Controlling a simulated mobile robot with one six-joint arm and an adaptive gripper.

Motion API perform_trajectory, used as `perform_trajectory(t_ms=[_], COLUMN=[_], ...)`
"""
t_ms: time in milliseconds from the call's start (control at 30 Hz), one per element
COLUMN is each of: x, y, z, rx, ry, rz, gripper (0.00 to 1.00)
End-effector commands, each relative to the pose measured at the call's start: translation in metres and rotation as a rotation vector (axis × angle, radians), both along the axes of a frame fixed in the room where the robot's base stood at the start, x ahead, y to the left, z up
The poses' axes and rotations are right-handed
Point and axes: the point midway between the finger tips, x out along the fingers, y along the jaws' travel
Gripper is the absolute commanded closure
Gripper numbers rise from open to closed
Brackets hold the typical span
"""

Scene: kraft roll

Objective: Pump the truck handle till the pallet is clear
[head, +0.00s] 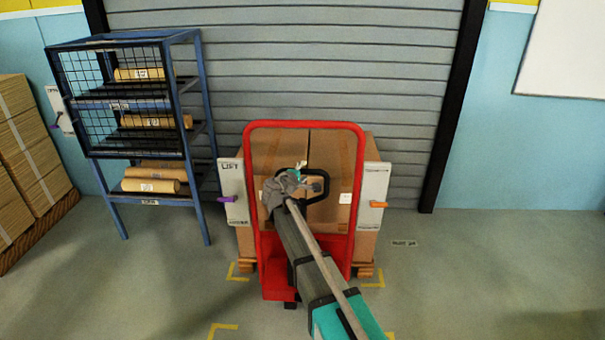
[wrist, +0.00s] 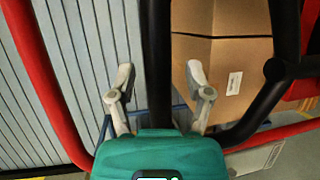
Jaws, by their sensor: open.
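The red pallet truck (head: 262,262) stands in the middle of the head view, with a tall red frame. Its black looped handle (head: 326,186) is upright in front of the boxes. My gripper (head: 287,180) is at the left side of the loop. In the wrist view my gripper (wrist: 158,85) is open, and a black bar of the handle (wrist: 157,50) runs between its spread fingers. Cardboard boxes (head: 333,150) stand on the wooden pallet (head: 363,270) behind the truck. My arm hides part of the truck. Any gap under the pallet cannot be made out.
A blue rack (head: 200,120) with rolls stands left. Yellow marks (head: 237,272) lie on open floor; a shutter (head: 300,60) is behind.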

Motion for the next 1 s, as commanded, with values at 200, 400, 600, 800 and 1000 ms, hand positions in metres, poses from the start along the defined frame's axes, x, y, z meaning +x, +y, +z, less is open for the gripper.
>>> perform_trajectory(t_ms=[200,400,600,800,1000], x=[-0.0003,-0.0003,-0.0003,-0.0009,-0.0072], y=[0.0001,0.0003,0.0003,-0.0002,-0.0036], z=[0.0001,0.0001,0.0,-0.0002,-0.0015], rx=[0.0,0.0,0.0,0.001,0.0], ry=[0.0,0.0,0.0,0.0,-0.007], rz=[0.0,0.0,0.0,0.0,-0.005], gripper=[0.44,0.81,1.0,1.0,1.0])
